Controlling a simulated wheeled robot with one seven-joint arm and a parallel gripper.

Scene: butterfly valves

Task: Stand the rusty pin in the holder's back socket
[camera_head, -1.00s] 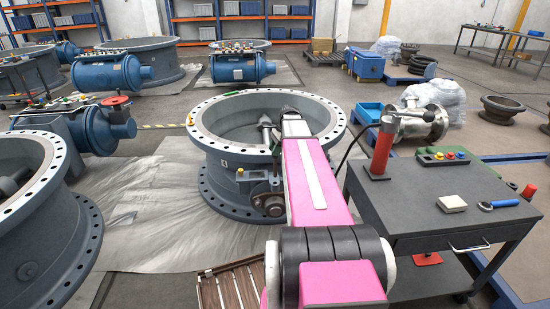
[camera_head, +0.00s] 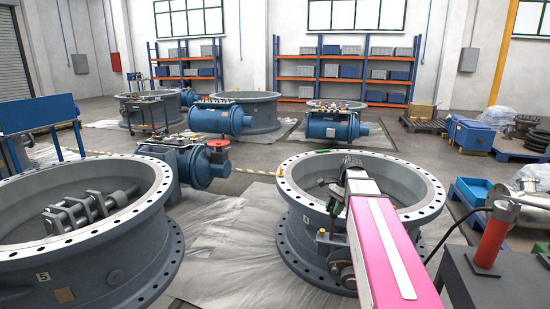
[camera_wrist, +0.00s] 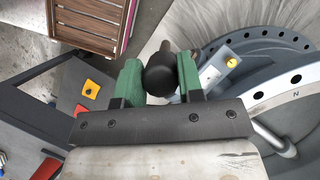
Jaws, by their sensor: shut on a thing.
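In the wrist view, the green fingers of my gripper (camera_wrist: 160,82) are shut on a dark, round-headed piece (camera_wrist: 160,72). A brownish end shows just beyond the head, so this looks like the rusty pin, though most of its length is hidden. A pale grey block with a yellow knob (camera_wrist: 231,63) lies right of the fingers, by the valve flange. I cannot tell whether it is the holder, and no back socket can be made out.
A second large valve body (camera_head: 150,200) stands at the left. A dark cart (camera_head: 500,280) with a red cylinder (camera_head: 494,235) is at the right. A slatted wooden piece (camera_wrist: 88,22) shows at the wrist view's upper left. Plastic sheeting (camera_head: 225,235) covers the floor between the valves.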

